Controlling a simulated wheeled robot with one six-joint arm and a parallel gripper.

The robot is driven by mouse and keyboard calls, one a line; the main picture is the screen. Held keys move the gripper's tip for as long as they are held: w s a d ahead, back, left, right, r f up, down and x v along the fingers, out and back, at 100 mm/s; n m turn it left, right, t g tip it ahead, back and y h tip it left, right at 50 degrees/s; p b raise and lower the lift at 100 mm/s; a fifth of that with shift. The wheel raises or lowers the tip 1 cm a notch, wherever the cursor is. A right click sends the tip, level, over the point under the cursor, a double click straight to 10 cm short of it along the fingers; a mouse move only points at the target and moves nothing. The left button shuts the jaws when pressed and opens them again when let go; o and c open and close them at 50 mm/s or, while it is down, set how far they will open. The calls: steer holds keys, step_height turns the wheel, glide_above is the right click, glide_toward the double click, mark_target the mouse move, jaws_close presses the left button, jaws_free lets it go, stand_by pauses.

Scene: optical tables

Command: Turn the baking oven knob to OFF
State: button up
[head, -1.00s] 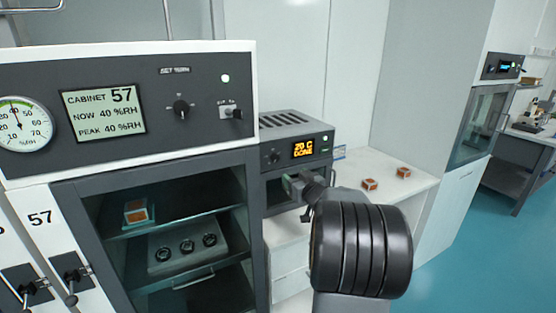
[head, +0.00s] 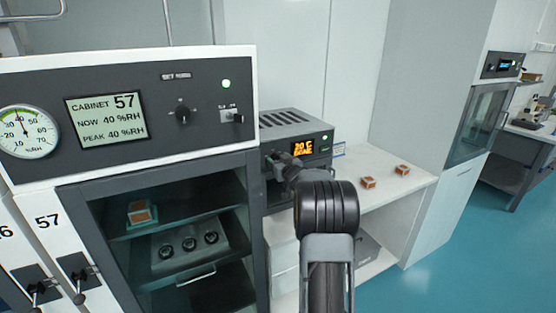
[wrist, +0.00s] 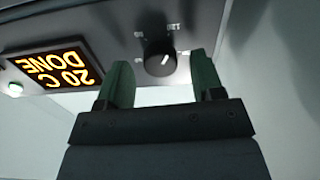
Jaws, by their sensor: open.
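The baking oven (head: 297,124) is the grey box on the white bench, with an orange display (head: 303,148) reading "20 C DONE". The wrist view shows the panel upside down, with the round black oven knob (wrist: 160,57) and its white pointer mark slanting to the picture's upper right. Small labels around the knob are hard to read. My gripper (wrist: 162,73) is open, its two green fingers on either side of the knob in the picture; I cannot tell whether they touch it. In the head view my gripper (head: 275,161) hides the knob.
A humidity cabinet (head: 160,150) marked 57 stands close on the left, with its own knob (head: 183,113) and switch. Two small orange-topped blocks (head: 368,182) (head: 402,170) lie on the bench to the right. Blue floor is clear at the far right.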

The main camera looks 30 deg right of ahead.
steer(key=shift+w, duration=0.2)
steer(key=shift+c, duration=0.4)
steer(key=c, duration=0.8)
steer(key=shift+c, duration=0.2)
steer(key=shift+f+n+b, duration=0.15)
steer(key=shift+n+b, duration=0.15)
steer(key=shift+b, duration=0.05)
